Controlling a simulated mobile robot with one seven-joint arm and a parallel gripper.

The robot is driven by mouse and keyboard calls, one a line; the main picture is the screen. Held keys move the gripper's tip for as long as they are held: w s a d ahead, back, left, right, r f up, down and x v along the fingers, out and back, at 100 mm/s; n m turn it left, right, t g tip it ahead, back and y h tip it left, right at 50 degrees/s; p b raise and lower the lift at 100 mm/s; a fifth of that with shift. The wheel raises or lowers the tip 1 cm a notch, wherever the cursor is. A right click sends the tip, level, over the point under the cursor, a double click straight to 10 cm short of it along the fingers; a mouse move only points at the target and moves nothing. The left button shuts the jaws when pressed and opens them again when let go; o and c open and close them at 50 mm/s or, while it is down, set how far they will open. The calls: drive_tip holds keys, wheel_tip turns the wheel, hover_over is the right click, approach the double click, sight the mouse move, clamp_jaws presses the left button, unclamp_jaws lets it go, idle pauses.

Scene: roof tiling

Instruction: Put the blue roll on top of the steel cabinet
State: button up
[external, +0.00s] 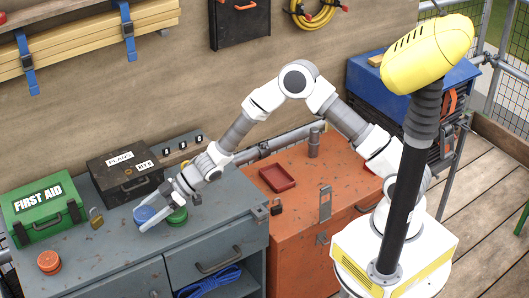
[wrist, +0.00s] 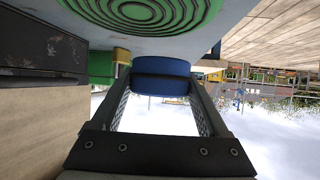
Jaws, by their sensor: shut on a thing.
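The blue roll (external: 143,214) is at the grey cabinet's top, left of the green roll (external: 177,216). My gripper (external: 148,221) is shut on the blue roll, which also shows between the fingertips in the wrist view (wrist: 160,68). I cannot tell whether the roll touches the surface or is slightly above it. The grey metal cabinet (external: 110,258) has a drawer and an open shelf. An orange-red metal cabinet (external: 300,215) stands to its right. Which one is called the steel cabinet is not marked.

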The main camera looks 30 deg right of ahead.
sight(154, 228)
drive_tip(key=shift+f, duration=1.85)
drive_tip(key=shift+f+b, duration=0.25)
drive_tip(key=shift+b, duration=0.2)
drive_tip(key=o, duration=1.3)
drive_tip(key=shift+r, duration=0.2)
drive_tip(key=shift+d+r+p, duration=0.1)
drive_tip(key=shift+r+p, duration=0.1)
drive_tip(key=shift+p, duration=0.1)
drive_tip(key=p+v, duration=0.1)
drive_tip(key=v, duration=1)
drive_tip(key=shift+d, duration=0.4)
